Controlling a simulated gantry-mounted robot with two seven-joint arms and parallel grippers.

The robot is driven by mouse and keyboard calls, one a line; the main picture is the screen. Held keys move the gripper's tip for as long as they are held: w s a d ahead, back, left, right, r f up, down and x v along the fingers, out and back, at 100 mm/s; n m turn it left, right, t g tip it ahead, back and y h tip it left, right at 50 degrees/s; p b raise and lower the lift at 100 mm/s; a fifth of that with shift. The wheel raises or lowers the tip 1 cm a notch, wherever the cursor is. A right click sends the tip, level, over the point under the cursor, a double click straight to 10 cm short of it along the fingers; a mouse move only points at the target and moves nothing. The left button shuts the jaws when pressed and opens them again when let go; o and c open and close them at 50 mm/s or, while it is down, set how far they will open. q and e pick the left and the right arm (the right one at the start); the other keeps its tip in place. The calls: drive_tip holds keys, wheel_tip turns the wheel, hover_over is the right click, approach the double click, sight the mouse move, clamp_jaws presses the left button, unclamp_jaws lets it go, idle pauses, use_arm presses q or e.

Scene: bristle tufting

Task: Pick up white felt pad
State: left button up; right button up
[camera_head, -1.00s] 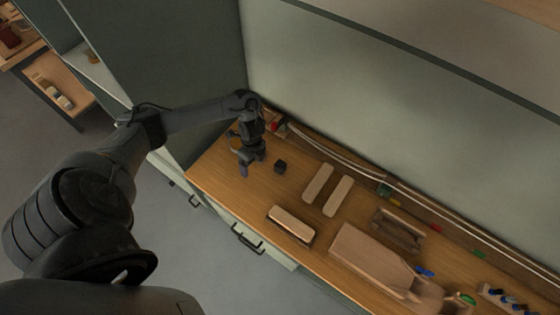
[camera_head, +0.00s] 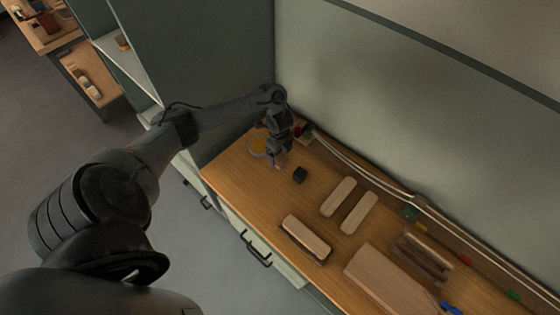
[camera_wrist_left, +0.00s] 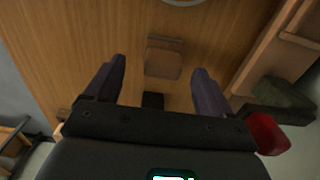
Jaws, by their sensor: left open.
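My left gripper (camera_head: 276,160) is over the far left end of the wooden bench. It also shows in the left wrist view (camera_wrist_left: 158,78), its two dark fingers spread wide with nothing between them in their hold. In the head view the gripper largely hides that spot. My right gripper is not in view.
Pale wooden blocks (camera_head: 338,196) lie further right. A red object (camera_wrist_left: 265,133) and a wooden rail (camera_wrist_left: 290,35) are at the wall side.

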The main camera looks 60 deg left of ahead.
sight(280, 155)
use_arm(q)
wheel_tip(280, 155, down, 4)
drive_tip(key=shift+w+a+b, duration=0.1)
drive_tip(key=shift+w+b, duration=0.05)
drive_tip(key=shift+b, duration=0.2)
drive_tip(key=c, duration=1.1)
